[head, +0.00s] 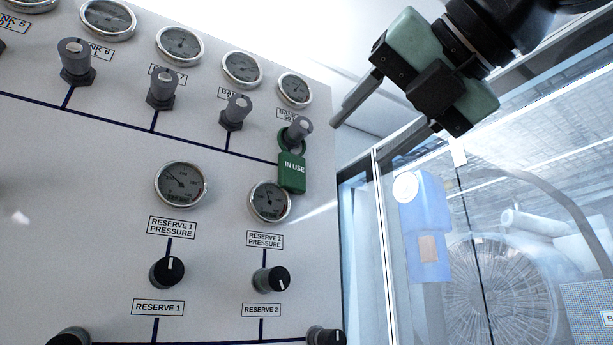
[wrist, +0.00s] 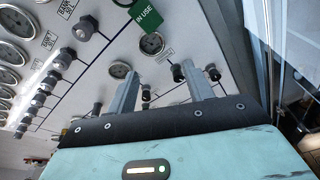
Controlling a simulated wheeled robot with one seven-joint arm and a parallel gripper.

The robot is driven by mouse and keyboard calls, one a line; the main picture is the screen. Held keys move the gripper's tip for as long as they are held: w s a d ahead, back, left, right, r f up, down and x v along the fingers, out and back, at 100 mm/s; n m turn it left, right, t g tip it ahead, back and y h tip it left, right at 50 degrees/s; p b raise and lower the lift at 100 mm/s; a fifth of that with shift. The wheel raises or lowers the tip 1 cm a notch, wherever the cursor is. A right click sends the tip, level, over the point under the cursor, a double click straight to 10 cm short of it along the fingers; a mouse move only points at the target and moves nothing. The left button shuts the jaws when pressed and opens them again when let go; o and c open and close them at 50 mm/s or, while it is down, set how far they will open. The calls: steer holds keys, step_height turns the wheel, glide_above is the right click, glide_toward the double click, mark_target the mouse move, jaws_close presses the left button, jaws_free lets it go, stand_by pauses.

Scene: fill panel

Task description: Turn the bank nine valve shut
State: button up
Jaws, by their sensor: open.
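The valve at the right end of the upper row (head: 297,130) is a grey knob; its label is partly hidden, but it follows banks 5 and 6 in order and fits bank nine. A green "IN USE" tag (head: 291,172) hangs around its stem. The tag also shows at the top of the wrist view (wrist: 146,14). A small gauge (head: 294,90) sits above the valve. My gripper (head: 366,138) is open and empty, right of the panel edge and apart from the valve. In the wrist view both fingers (wrist: 165,90) point toward the panel with nothing between them.
Other grey valves, such as the neighbouring one (head: 236,110), line the upper row. Black Reserve 1 (head: 168,272) and Reserve 2 (head: 270,280) knobs sit below with gauges. A glazed frame (head: 358,240) stands right of the panel, with a blue object (head: 425,225) behind it.

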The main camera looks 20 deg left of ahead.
step_height(320, 180, up, 8)
steer(key=s+d+n+t+y, duration=0.1)
steer(key=d+n+y, duration=0.1)
steer(key=d+n, duration=0.15)
steer(key=p, duration=1.2)
glide_toward(304, 124)
steer(key=shift+n, duration=0.35)
steer(key=p+x, duration=0.2)
steer(key=x, duration=0.7)
steer(key=shift+w+a+p, duration=0.2)
steer(key=shift+w+p, duration=0.05)
steer(key=shift+p, duration=0.1)
steer(key=c, duration=1)
